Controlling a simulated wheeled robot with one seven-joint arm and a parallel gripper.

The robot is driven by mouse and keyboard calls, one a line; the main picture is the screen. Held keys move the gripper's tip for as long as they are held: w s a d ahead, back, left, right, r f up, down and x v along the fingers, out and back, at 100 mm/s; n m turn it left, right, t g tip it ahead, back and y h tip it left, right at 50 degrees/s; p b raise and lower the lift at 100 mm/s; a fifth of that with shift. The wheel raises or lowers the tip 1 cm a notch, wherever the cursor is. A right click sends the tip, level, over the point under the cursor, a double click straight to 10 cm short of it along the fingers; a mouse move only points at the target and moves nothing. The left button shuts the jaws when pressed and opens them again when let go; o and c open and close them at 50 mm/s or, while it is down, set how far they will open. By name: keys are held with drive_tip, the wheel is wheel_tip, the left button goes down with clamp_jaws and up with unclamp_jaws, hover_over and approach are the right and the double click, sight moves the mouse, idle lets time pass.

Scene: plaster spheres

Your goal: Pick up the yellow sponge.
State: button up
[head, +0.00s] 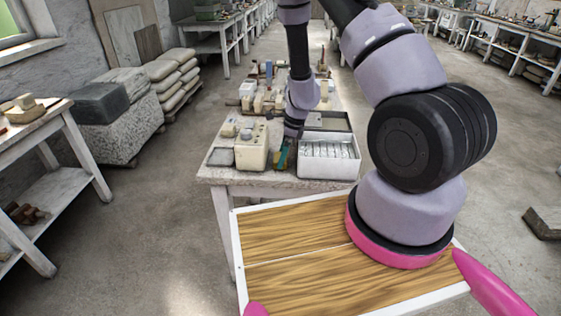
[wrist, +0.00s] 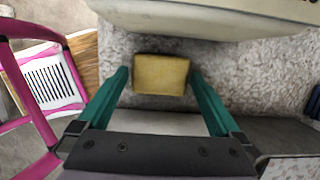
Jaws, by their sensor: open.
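The yellow sponge (wrist: 161,75) is a small block lying on the rough pale tabletop in the wrist view. My gripper (wrist: 160,82) is open, with one green finger on each side of the sponge. A narrow gap shows between the sponge and each finger, so they look apart. In the head view my gripper (head: 284,158) is low over the near part of the cluttered table (head: 220,177). The sponge is hard to make out there, largely hidden by the gripper.
A cream box-like device (head: 251,150) stands just left of my gripper; a cream body (wrist: 215,14) also borders the sponge in the wrist view. A grey-white box (head: 328,168) stands close on the right. More objects crowd the table behind.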

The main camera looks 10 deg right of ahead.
drive_tip(key=shift+a+f, duration=0.15)
drive_tip(key=shift+f, duration=0.3)
drive_tip(key=c, duration=1.1)
drive_tip(key=shift+o, duration=0.2)
drive_tip(key=shift+w+r, duration=0.1)
drive_tip(key=shift+r, duration=0.05)
wheel_tip(320, 180, up, 10)
